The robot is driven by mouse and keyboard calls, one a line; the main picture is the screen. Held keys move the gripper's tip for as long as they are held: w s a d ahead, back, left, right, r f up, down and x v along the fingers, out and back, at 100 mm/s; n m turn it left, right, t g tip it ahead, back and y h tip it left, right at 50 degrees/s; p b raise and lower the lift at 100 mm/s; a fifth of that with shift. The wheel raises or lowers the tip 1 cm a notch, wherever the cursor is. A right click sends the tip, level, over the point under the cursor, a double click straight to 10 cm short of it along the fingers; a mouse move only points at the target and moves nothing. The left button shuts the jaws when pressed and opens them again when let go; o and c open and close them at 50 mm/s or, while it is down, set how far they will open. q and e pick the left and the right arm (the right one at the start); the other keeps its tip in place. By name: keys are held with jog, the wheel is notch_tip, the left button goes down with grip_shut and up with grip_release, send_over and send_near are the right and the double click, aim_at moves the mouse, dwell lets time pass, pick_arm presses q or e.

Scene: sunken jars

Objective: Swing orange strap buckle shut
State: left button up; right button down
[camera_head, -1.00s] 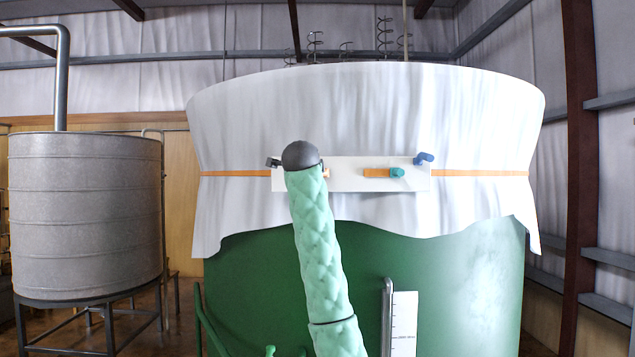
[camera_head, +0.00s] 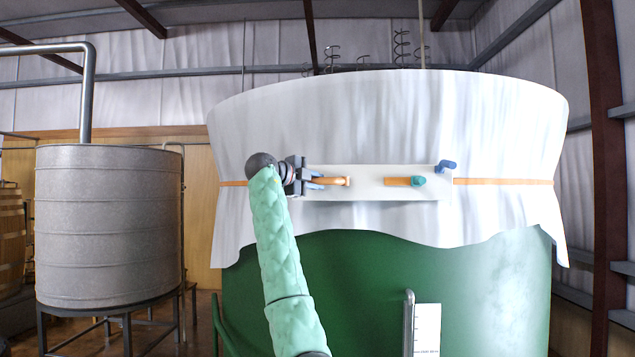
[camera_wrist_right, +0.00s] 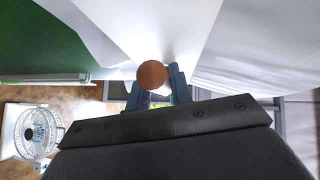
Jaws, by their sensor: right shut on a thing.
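A white buckle plate (camera_head: 376,189) lies on the white cloth (camera_head: 500,125) around the green tank, in line with the orange strap (camera_head: 500,182). An orange buckle lever (camera_head: 334,181) is at the plate's left part. My right gripper (camera_head: 318,181) comes from the left and is shut on this lever; the fingers cover its left end. In the wrist view the lever's round brown-orange end (camera_wrist_right: 152,74) shows at the fingertips. At the plate's right part is an orange bar (camera_head: 397,181) with a teal knob (camera_head: 418,181). My left gripper is not in view.
A blue piece (camera_head: 446,166) sits at the plate's upper right corner. The green tank (camera_head: 370,275) stands below the cloth, with a white gauge (camera_head: 427,330). A grey metal tank (camera_head: 110,225) stands at left. A fan (camera_wrist_right: 37,131) shows in the wrist view.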

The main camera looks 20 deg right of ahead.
jog(key=shift+w+g, duration=0.25)
jog(key=shift+g, duration=0.05)
jog(key=c, duration=1.6)
grip_release()
jog(key=o, duration=0.3)
jog(key=shift+w, duration=0.1)
jog(key=shift+o, duration=0.2)
jog(key=shift+w+f, duration=0.1)
